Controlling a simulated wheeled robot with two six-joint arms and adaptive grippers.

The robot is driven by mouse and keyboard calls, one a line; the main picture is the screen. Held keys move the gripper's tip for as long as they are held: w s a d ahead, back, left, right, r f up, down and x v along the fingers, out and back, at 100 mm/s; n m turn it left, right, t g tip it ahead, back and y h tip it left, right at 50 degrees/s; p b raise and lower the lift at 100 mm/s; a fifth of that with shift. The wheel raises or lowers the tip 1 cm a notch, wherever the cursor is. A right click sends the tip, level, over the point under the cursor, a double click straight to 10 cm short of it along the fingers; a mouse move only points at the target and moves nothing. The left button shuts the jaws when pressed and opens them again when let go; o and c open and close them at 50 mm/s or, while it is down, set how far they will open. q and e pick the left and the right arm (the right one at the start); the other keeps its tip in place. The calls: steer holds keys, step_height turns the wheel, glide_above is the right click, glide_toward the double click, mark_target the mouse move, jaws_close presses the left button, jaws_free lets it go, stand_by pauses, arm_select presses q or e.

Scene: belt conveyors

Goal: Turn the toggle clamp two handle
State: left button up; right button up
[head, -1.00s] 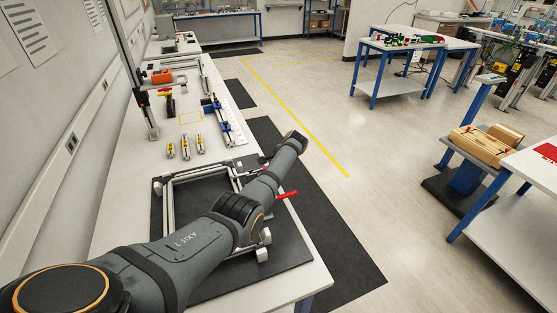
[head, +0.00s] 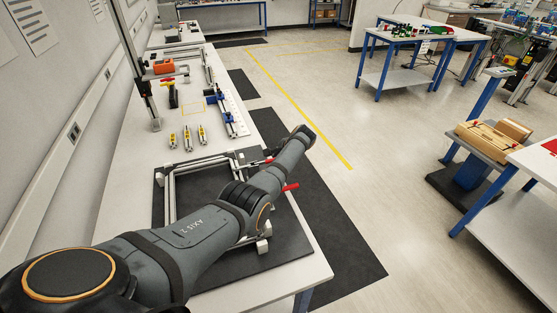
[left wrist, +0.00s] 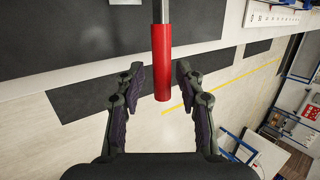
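A red clamp handle (left wrist: 161,60) on a metal rod points toward my left gripper (left wrist: 159,70) in the left wrist view. The gripper is open, with one dark finger on each side of the handle; no contact shows. In the head view, one red handle (head: 291,187) sticks out to the right of my left arm, and a smaller red piece (head: 268,162) shows behind the arm. I cannot tell which handle is clamp two's. My left arm hides much of the clamps in the head view, and its gripper cannot be made out there. My right gripper is in neither view.
An aluminium profile frame (head: 170,195) stands on a black mat (head: 290,240) on the white bench. Several small yellow-marked parts (head: 187,138) and a blue-clamped rail (head: 226,115) lie farther back. The floor right of the bench is open.

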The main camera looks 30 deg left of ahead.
arm_select(q)
steer(key=shift+r, duration=0.15)
steer(key=v, duration=1.1)
steer(key=shift+d+r, duration=0.2)
steer(key=shift+r, duration=0.1)
steer(key=shift+s, duration=0.15)
